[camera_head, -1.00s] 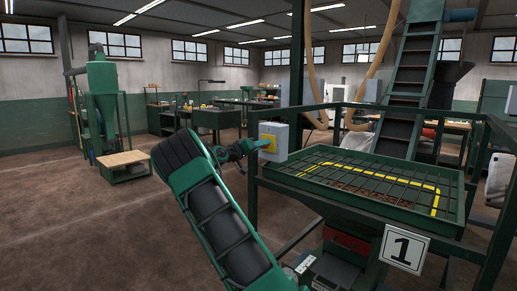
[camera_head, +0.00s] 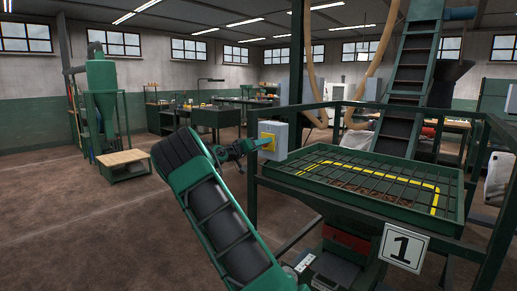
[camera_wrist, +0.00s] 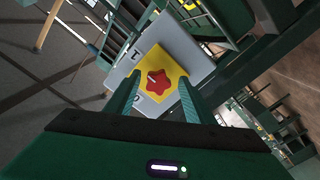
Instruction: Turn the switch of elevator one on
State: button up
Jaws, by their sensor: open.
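The elevator one switch is a grey box (camera_head: 281,139) with a yellow plate and a red star-shaped knob (camera_wrist: 158,80). It is mounted on a green post by the hopper marked with a "1" sign (camera_head: 404,248). The knob carries a light mark, and the marks "1" and what looks like "0" show on the box in the wrist view. My gripper (camera_wrist: 155,92) is open, its two green fingers on either side of the knob in the wrist view. I cannot tell whether they touch it. In the head view my gripper (camera_head: 265,145) is at the front of the box and hides the knob.
A green hopper with a grid (camera_head: 450,212) and green rails stands right of the box. An inclined conveyor (camera_head: 407,95) rises behind it. A low cart with a wooden top (camera_head: 123,158) is at left. The brown floor (camera_head: 80,230) at left is clear.

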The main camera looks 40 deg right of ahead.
jog(key=a, duration=1)
jog(key=shift+s+a, duration=0.3)
jog(key=shift+s, duration=0.05)
jog(key=shift+s+f, duration=0.1)
jog(key=shift+f, duration=0.05)
jog(key=s+f+g+y, duration=0.1)
jog(key=s+f+y, duration=0.35)
jog(key=s, duration=0.55)
jog(key=s+f+g+y, duration=0.1)
jog(key=s+f+y, duration=0.35)
jog(key=s, duration=0.45)
jog(key=s+a+f+n+y, duration=0.1)
jog(key=s+a+f+y, duration=0.1)
jog(key=s+a, duration=0.6)
jog(key=s+a+f+n+y, duration=0.1)
jog(key=s+a+y, duration=0.3)
jog(key=s+a, duration=0.5)
jog(key=s+a+f+n+y, duration=0.1)
jog(key=s+a+f+y, duration=0.2)
jog(key=s+a, duration=0.6)
jog(key=shift+s+a+f+n+t, duration=0.3)
jog(key=shift+s+t, duration=0.1)
jog(key=shift+s, duration=0.65)
